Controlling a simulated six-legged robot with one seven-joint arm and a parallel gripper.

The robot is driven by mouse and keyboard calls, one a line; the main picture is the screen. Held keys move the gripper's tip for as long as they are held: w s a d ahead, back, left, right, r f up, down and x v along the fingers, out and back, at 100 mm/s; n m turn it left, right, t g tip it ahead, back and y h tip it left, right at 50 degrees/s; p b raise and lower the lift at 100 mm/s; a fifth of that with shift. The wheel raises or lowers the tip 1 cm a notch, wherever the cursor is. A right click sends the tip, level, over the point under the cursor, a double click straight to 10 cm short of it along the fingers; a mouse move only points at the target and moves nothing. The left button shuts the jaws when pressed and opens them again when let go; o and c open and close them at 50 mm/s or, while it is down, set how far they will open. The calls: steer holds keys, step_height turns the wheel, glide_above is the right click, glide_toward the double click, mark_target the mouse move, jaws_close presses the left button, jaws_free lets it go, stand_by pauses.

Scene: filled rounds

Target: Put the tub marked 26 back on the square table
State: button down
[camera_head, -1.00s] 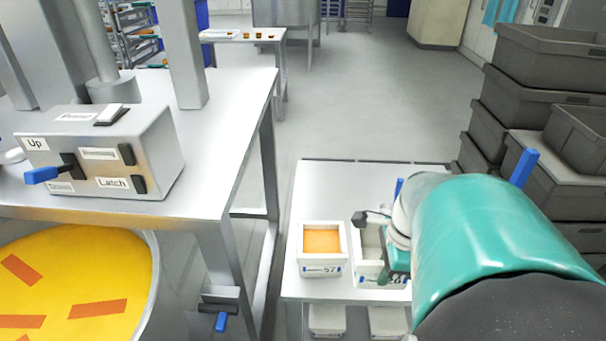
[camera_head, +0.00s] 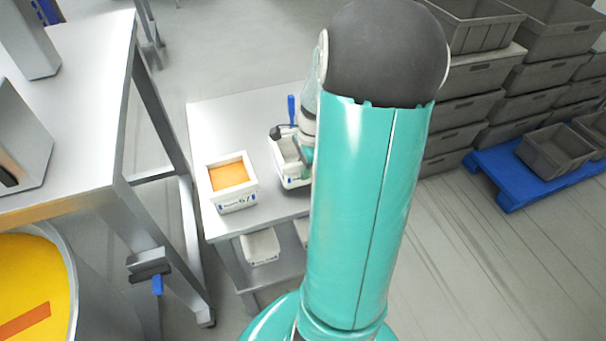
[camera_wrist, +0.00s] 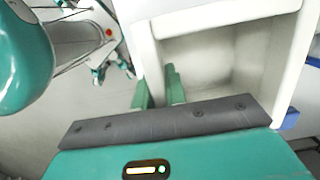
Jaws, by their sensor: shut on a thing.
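The square table (camera_head: 225,120) is a light-topped table with a lower shelf. A white, empty-looking tub (camera_head: 292,182) is at its right side; it also shows in the wrist view (camera_wrist: 290,60). Its number is not readable here. My gripper (camera_wrist: 160,88) is shut on one wall of this tub, with one finger on each side of the wall. In the head view my arm partly hides the gripper and the tub's right side. I cannot tell whether the tub's base touches the tabletop.
Another white tub (camera_head: 236,200) with orange filling stands just left of the held tub. A steel bench (camera_head: 90,90) and a vat of yellow filling (camera_head: 35,280) are at the left. Stacked grey crates (camera_head: 460,105) and a blue pallet (camera_head: 495,170) are at the right. The table's back left is clear.

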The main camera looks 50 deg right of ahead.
mark_target(302, 184)
steer(key=shift+f, duration=1.55)
steer(key=shift+f, duration=0.2)
steer(key=c, duration=1.4)
jaws_free()
steer(key=shift+c, duration=0.2)
